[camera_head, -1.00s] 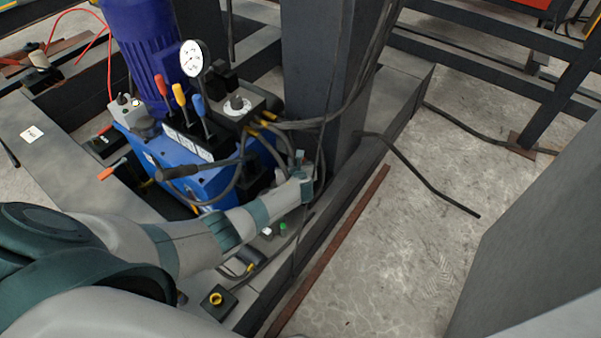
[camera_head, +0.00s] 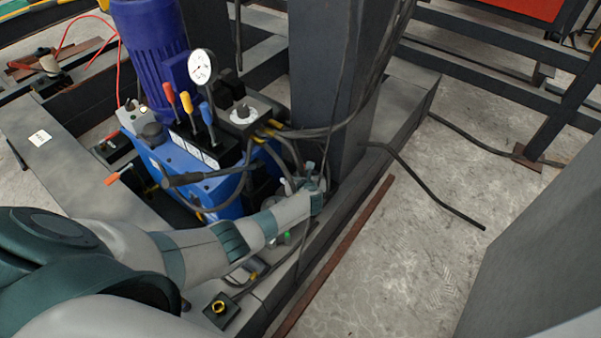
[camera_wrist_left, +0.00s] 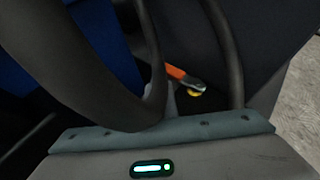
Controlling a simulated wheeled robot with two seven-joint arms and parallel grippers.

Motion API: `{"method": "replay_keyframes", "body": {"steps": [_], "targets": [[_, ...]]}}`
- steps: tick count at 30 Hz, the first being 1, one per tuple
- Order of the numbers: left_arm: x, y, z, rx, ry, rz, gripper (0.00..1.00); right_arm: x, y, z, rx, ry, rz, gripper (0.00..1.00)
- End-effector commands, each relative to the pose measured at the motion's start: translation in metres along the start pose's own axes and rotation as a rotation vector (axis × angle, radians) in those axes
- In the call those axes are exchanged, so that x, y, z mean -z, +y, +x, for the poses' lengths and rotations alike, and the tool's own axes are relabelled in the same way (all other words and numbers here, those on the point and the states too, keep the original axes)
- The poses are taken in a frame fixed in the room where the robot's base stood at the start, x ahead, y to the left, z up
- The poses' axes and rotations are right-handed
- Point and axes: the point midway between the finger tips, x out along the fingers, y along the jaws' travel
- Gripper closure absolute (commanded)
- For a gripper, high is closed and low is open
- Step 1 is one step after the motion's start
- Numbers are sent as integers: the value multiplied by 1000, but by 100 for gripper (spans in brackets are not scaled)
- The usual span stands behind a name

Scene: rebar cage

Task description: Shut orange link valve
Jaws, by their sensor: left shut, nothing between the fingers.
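In the left wrist view an orange lever (camera_wrist_left: 182,75) with a metal end and a yellow spot shows between dark hoses, beyond the gripper's palm. I cannot tell it apart in the head view near my arm. Another orange handle (camera_head: 112,179) shows at the left of the blue power unit in the head view. My left gripper (camera_head: 313,182) is low beside the dark column, right of the power unit. Its jaws are shut and empty, and its fingertips are mostly hidden. My right gripper is out of view.
The blue hydraulic unit (camera_head: 190,165) carries red, yellow and blue levers and a gauge (camera_head: 200,66). Black hoses (camera_wrist_left: 130,95) cross close in front of my left wrist camera. The dark column (camera_head: 325,85) stands just behind my gripper. Open floor (camera_head: 400,250) lies right.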

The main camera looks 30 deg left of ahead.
Motion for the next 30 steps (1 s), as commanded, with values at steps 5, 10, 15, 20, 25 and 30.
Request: {"method": "replay_keyframes", "body": {"steps": [5, 10, 15, 20, 25, 30], "targets": [[-5, 0, -3, 1, -1, -1, 100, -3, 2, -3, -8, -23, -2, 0], [-25, 0, -14, 2, -2, -1, 100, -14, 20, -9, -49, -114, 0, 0], [-38, -11, -33, 4, 1, -2, 100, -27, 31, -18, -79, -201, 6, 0], [-45, -32, -57, 3, 0, -2, 100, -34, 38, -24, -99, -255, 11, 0], [-50, -55, -82, 3, 1, -1, 100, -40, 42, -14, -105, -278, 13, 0], [-54, -74, -104, 2, 1, -2, 100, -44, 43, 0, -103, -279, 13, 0]]}}
